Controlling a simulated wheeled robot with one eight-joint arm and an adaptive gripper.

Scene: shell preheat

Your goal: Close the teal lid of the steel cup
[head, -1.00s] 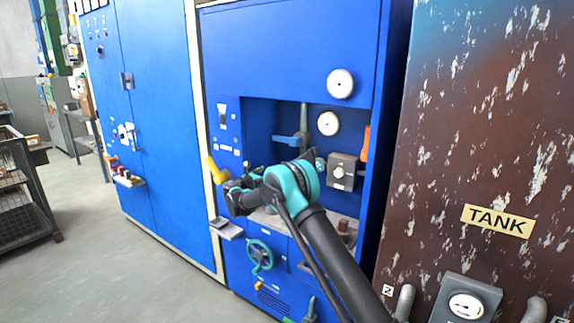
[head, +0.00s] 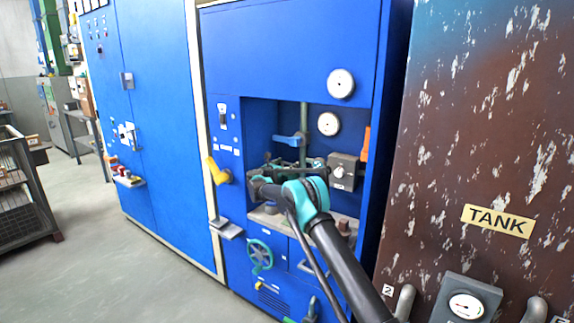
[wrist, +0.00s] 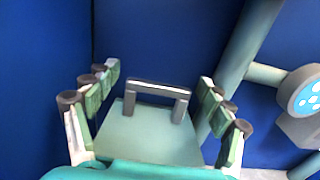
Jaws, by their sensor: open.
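My gripper (wrist: 158,80) is open in the wrist view, its green fingers spread left and right. A pale green flat panel with a grey bar handle (wrist: 150,135) shows between them; I cannot tell if it is the teal lid. In the head view, my gripper (head: 298,167) is inside the blue cabinet's recess, partly hidden by my arm. A grey rounded object (head: 275,208) stands on the ledge below; I cannot tell if it is the steel cup. No clear cup body shows in the wrist view.
A grey knob box (head: 342,172) and an orange part (head: 366,146) are at the recess's right. A vertical pipe (wrist: 232,65) and a round grey fitting (wrist: 303,95) are right of the fingers. A yellow handle (head: 217,171) sticks out at the left.

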